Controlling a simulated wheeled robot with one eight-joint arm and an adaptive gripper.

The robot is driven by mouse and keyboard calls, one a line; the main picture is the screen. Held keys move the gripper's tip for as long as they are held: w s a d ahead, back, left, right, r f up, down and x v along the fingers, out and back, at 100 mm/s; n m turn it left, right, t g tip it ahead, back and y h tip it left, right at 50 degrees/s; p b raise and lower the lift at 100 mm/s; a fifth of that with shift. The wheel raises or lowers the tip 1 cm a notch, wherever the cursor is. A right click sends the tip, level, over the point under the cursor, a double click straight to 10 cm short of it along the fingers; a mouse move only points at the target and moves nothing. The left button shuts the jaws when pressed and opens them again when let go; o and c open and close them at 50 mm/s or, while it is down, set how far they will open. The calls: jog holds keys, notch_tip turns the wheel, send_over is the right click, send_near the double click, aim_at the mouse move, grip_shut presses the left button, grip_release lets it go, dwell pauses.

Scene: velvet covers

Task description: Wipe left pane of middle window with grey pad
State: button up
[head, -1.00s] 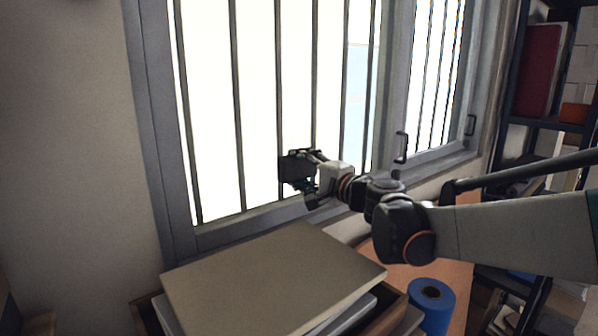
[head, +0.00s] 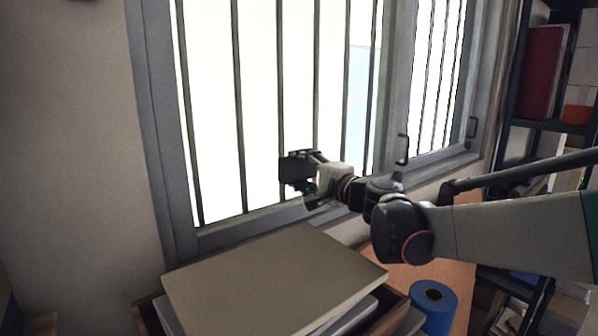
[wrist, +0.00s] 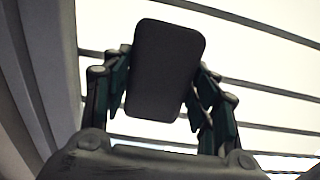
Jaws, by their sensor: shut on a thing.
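The grey pad (head: 297,168) is a dark rounded rectangle, held upright in front of the barred window pane (head: 212,110). My gripper (head: 306,178) is shut on it. In the wrist view the pad (wrist: 165,70) sits between the two green-sided fingers of my gripper (wrist: 160,85), with bright glass and bars behind it. The pad overlaps the lower part of the large pane in the head view. I cannot tell whether it touches the glass or the bars.
Dark vertical bars (head: 240,110) cross the pane. A flat beige board (head: 270,280) lies on an open box below the window. A blue roll (head: 434,308) stands on the wooden surface to the right. A second window section (head: 436,80) and a shelf (head: 550,125) are further right.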

aim_at(311, 166)
jog(key=shift+w+a, duration=0.4)
jog(key=shift+w, duration=0.15)
jog(key=shift+w+d+b, duration=0.25)
jog(key=shift+w+d, duration=0.3)
jog(key=shift+d, duration=0.3)
jog(key=shift+w+d+b, duration=0.25)
jog(key=shift+w+d, duration=0.3)
jog(key=shift+d, duration=0.3)
jog(key=shift+a, duration=0.1)
jog(key=shift+s+a, duration=0.55)
jog(key=shift+a, duration=0.25)
jog(key=shift+s+a, duration=0.5)
jog(key=shift+a, duration=0.3)
jog(key=shift+r+p, duration=0.4)
jog(key=shift+r, duration=0.5)
jog(key=shift+w+d+f+b, duration=0.1)
jog(key=shift+w+d+b, duration=0.1)
jog(key=shift+w+d, duration=0.5)
jog(key=shift+w+d+f+b, duration=0.15)
jog(key=shift+w+d, duration=0.25)
jog(key=shift+d, duration=0.55)
jog(key=shift+r, duration=0.15)
